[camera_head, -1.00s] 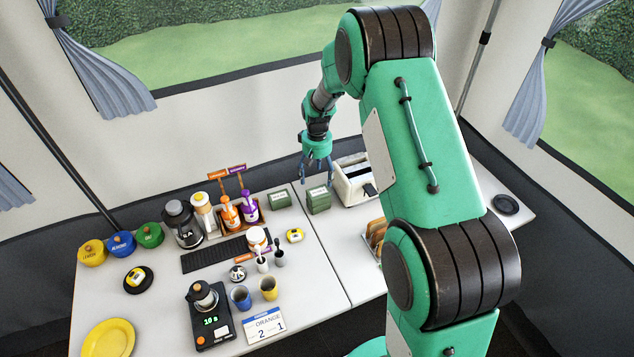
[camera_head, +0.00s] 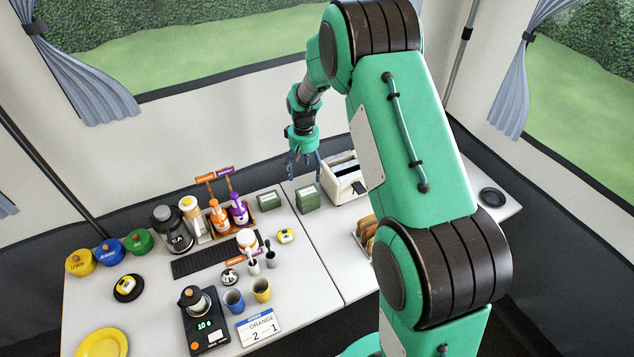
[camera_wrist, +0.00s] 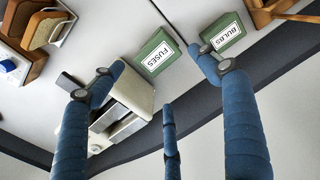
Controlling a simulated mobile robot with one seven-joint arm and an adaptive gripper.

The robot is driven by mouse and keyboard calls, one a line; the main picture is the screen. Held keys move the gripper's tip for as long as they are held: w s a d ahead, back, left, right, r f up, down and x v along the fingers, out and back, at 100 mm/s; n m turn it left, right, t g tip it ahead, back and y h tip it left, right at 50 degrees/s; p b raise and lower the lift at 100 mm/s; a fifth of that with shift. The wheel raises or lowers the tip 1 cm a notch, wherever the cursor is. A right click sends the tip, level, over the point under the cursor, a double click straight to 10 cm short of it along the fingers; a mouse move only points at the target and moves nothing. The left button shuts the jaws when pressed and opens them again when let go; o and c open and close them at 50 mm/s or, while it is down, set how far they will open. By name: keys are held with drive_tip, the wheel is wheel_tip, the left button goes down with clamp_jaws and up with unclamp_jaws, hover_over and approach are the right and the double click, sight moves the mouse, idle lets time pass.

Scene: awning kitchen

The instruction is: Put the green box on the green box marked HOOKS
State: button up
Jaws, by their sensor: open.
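A green box labelled FUSES (camera_head: 307,199) stands on the table beside the toaster. In the wrist view the FUSES box (camera_wrist: 157,55) lies between my spread fingers. It looks taller than the other box in the head view; I cannot tell whether it is one box or two stacked. A second green box, labelled BULBS (camera_wrist: 224,32), stands to its left in the head view (camera_head: 268,201). No HOOKS label is readable. My gripper (camera_head: 304,175) is open and empty, fingers pointing down, just above and behind the FUSES box. My gripper also shows in the wrist view (camera_wrist: 158,85).
The white toaster (camera_head: 343,178) stands close to the right of the FUSES box. A wooden caddy with orange and purple bottles (camera_head: 219,217) stands left of the BULBS box. The table in front of both boxes is mostly clear.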

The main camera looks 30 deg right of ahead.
drive_tip(key=s+a+r+t, duration=0.1)
drive_tip(key=s+a+r, duration=0.1)
drive_tip(key=s+r, duration=0.55)
drive_tip(key=s+a+r+t, duration=0.1)
drive_tip(key=s+a+r, duration=0.25)
drive_tip(key=r, duration=0.75)
drive_tip(key=s+a+r+t, duration=0.1)
drive_tip(key=s+a+r, duration=0.1)
drive_tip(key=s+r, duration=0.6)
drive_tip(key=s+a+r+t, duration=0.1)
drive_tip(key=s+r, duration=0.3)
drive_tip(key=s, duration=0.7)
drive_tip(key=s+a+r+t, duration=0.1)
drive_tip(key=s+a+r, duration=0.2)
drive_tip(key=s, duration=0.9)
drive_tip(key=shift+a+r+t, duration=0.3)
drive_tip(key=shift+a+r, duration=0.05)
drive_tip(key=shift+r, duration=0.45)
drive_tip(key=shift+f, duration=0.1)
drive_tip(key=shift+f+b, duration=0.5)
drive_tip(key=shift+b, duration=0.1)
